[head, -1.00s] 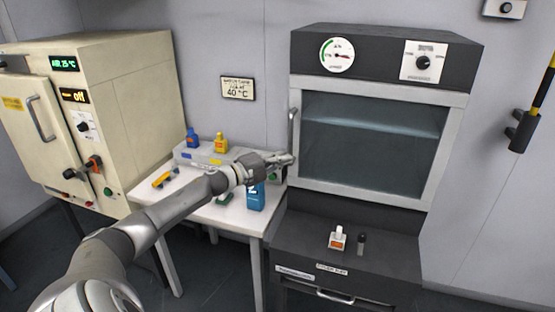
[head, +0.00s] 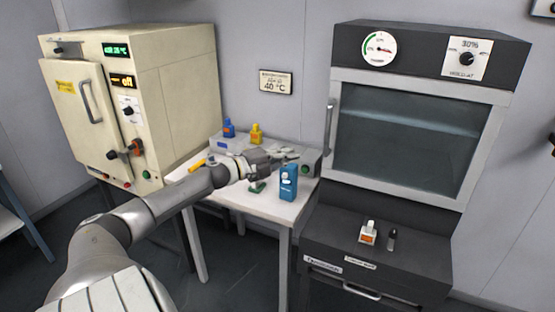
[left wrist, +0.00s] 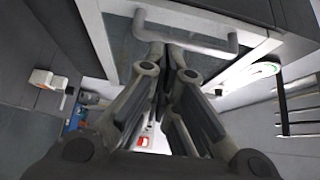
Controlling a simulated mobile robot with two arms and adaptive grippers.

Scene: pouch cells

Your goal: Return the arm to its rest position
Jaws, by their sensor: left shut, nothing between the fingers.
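My left arm reaches in from the lower left of the head view. Its left gripper (head: 284,160) is over the white table, behind the blue bottle (head: 289,183) and left of the dark cabinet's door. In the left wrist view the left gripper's fingers (left wrist: 167,55) are together with nothing between them. The cabinet door's handle (left wrist: 190,38) shows just beyond the fingertips there. The right gripper is not seen.
The dark cabinet (head: 432,42) with a closed glass door stands right of the white table (head: 262,212). A small white bottle (head: 369,232) and a dark vial (head: 391,240) stand on its ledge. A cream oven (head: 172,85) is on the left. A blue bottle and a yellow bottle (head: 256,134) stand behind the arm.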

